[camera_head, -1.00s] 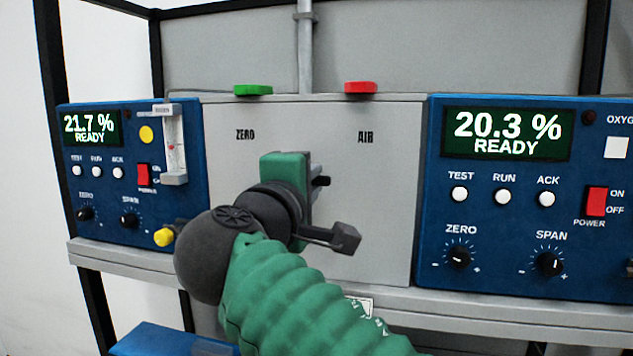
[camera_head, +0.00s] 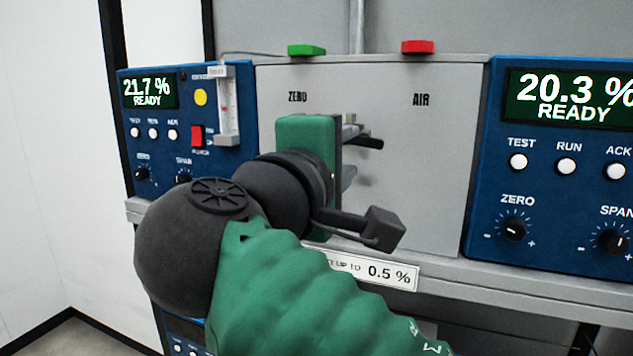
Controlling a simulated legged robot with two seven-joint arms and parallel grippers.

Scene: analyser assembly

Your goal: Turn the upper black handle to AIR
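My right gripper (camera_head: 345,155) is in front of the panel at the handle. Its green body (camera_head: 303,140) and black wrist cover the handle's left side and mount. Grey metal parts show beside the green body, above and below. I cannot tell which are fingers, or whether they touch the handle. My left gripper is not in view.
A green block (camera_head: 306,50) and a red block (camera_head: 417,47) sit on the panel's top edge. Blue analysers stand left (camera_head: 150,120) and right (camera_head: 560,180) of the panel. A shelf edge (camera_head: 465,270) with a white label (camera_head: 390,272) runs below.

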